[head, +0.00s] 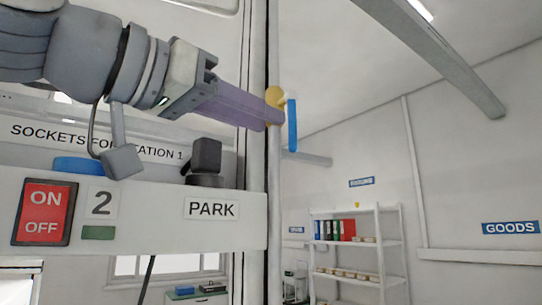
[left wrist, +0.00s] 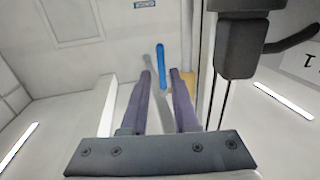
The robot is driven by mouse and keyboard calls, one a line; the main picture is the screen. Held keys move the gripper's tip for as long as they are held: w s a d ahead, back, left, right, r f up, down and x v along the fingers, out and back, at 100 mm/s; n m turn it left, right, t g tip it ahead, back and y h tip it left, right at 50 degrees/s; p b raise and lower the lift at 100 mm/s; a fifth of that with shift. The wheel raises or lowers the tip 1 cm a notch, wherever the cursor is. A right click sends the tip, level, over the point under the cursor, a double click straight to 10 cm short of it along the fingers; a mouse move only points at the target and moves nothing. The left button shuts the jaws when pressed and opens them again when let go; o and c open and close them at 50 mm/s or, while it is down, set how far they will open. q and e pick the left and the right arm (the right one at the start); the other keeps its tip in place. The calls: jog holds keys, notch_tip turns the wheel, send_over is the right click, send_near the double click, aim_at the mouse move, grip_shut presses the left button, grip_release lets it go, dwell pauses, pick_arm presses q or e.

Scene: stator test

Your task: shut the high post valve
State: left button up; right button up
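The high post valve has a yellow body (head: 274,95) and a blue handle (head: 292,122) that hangs upright at the top of a grey post (head: 275,200). My left gripper (head: 280,117) reaches in from the left, its purple fingertips at the yellow body and just left of the handle. In the left wrist view my left gripper (left wrist: 160,72) is open. The blue handle (left wrist: 160,54) shows in line with the gap between its fingertips; I cannot tell whether they touch. Part of the yellow body (left wrist: 192,80) shows behind one finger. My right gripper is not in view.
A socket panel (head: 150,235) stands close below my left arm, with a red ON/OFF switch (head: 44,212), a blue socket cover (head: 78,165) and a black plug (head: 205,158) at PARK. A shelf rack (head: 392,243) stands farther back. Space right of the post is free.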

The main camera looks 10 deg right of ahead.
aim_at(289, 128)
pick_arm(q)
jog(key=p+x, duration=0.2)
jog(key=x, duration=0.2)
jog(key=p+x, duration=0.2)
jog(key=x, duration=0.3)
jog(key=shift+w+r, duration=0.15)
jog(key=shift+r, duration=0.1)
jog(key=shift+w+d+f+p, duration=0.15)
jog(key=shift+w+d+p, duration=0.1)
jog(key=shift+d+p, duration=0.15)
grip_shut()
dwell(0.7)
